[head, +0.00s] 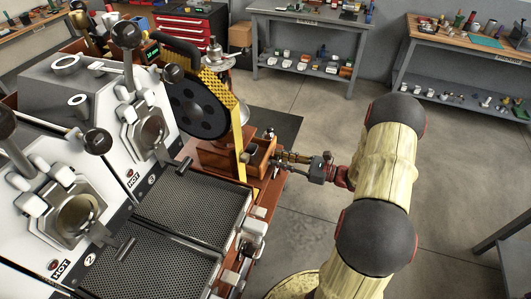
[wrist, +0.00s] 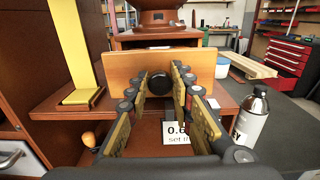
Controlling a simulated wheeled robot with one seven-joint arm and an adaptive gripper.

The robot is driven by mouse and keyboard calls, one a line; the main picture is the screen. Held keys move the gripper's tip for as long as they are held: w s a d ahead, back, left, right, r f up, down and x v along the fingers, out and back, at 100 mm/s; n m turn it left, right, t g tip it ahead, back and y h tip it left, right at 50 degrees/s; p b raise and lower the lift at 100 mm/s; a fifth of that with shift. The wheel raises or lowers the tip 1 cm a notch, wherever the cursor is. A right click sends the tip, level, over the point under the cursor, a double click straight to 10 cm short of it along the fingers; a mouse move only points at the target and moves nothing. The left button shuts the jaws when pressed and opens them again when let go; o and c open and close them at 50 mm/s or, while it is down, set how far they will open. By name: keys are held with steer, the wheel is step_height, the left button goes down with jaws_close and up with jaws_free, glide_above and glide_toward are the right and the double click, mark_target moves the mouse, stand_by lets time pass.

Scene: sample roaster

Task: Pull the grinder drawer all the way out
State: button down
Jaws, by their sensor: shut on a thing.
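The grinder drawer (wrist: 122,66) has a light wooden front with a round black knob (wrist: 160,86). In the head view the drawer (head: 262,153) stands out from the wooden grinder body (head: 213,157), and part of its open inside shows. My gripper (head: 280,159) reaches it from the right. In the wrist view my gripper (wrist: 160,78) has its fingers on either side of the knob and is shut on it. How much of the drawer is still inside the body is hidden by its front.
A yellow upright (wrist: 72,45) stands left of the drawer. A card (wrist: 178,132) lies below the fingers, and a labelled bottle (wrist: 250,117) stands at right. The coffee machine (head: 105,120) fills the left. Open floor (head: 310,215) lies right of the counter.

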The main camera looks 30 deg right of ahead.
steer(key=v, duration=0.4)
steer(key=shift+p, duration=0.3)
steer(key=c, duration=1.6)
jaws_free()
steer(key=shift+o, duration=0.3)
steer(key=shift+d, duration=0.1)
steer(key=v, duration=1.2)
steer(key=shift+f, duration=0.15)
